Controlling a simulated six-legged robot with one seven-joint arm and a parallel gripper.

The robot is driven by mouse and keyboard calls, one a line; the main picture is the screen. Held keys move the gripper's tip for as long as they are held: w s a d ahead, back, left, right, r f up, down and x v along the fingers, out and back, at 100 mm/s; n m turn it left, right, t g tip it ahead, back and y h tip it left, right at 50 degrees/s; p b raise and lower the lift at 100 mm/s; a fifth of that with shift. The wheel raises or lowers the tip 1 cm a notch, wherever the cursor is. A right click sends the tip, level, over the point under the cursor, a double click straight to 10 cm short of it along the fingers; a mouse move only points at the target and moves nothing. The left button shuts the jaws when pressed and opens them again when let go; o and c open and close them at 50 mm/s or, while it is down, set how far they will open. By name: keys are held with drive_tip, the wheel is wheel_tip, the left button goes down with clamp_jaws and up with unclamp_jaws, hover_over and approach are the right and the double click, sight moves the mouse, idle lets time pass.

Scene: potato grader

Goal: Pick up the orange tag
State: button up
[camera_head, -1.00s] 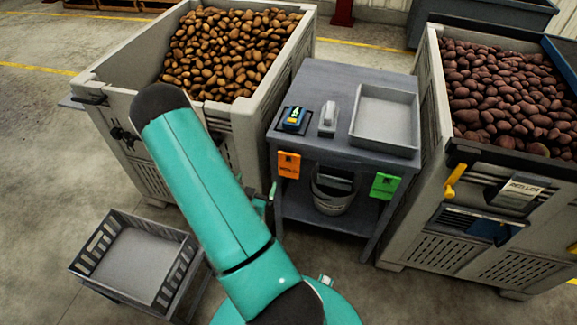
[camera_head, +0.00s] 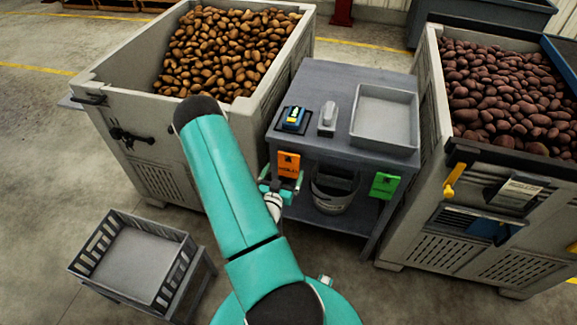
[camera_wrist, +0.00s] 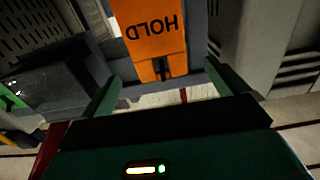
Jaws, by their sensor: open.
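The orange tag (camera_head: 288,164) hangs on the front edge of the grey table, at its left end. In the wrist view the tag (camera_wrist: 150,28) reads "HOLD" upside down, and a dark clip or slot shows at its end. My gripper (camera_head: 281,188) is just in front of and below the tag in the head view. In the wrist view the gripper's green fingers (camera_wrist: 160,85) are spread wide, one on either side of the tag's end, with nothing held. I cannot tell whether the tag's end is between the fingertips or still beyond them.
A green tag (camera_head: 384,186) hangs at the right of the grey table (camera_head: 330,75). Potato bins stand left (camera_head: 150,170) and right (camera_head: 470,250). A grey crate (camera_head: 80,262) is at front left. Open floor lies in front.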

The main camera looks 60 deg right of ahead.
sight(287, 162)
drive_tip(key=d, duration=0.4)
drive_tip(key=shift+w+d+r, duration=0.2)
drive_tip(key=shift+w+d, duration=0.15)
drive_tip(key=shift+d, duration=0.05)
drive_tip(key=c, duration=1.1)
drive_tip(key=shift+o, duration=0.2)
drive_tip(key=shift+r, duration=0.1)
